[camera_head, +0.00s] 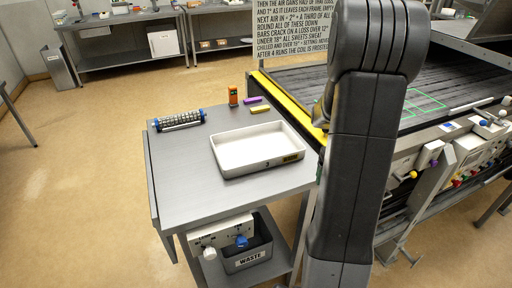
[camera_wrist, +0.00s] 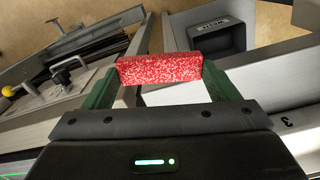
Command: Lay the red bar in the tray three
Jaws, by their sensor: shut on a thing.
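The red bar (camera_wrist: 160,69), speckled with white, is held crosswise between the green fingers of my gripper (camera_wrist: 160,76) in the wrist view. The gripper is shut on it. Tray three (camera_head: 238,171) is a white, shallow, empty tray with a 3 on its front wall, on the grey table in the head view. A pale surface with a 3 (camera_wrist: 287,124) shows at the right edge of the wrist view, beside and below the bar. My arm hides the gripper and the bar in the head view.
A purple bar (camera_head: 252,100), a yellow bar (camera_head: 260,109), an orange device (camera_head: 233,96) and a blue-ended roller (camera_head: 180,120) lie behind the tray. A waste bin (camera_head: 247,257) sits below the table. The yellow-edged dark bed (camera_head: 290,100) is at right. The table's front left is bare.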

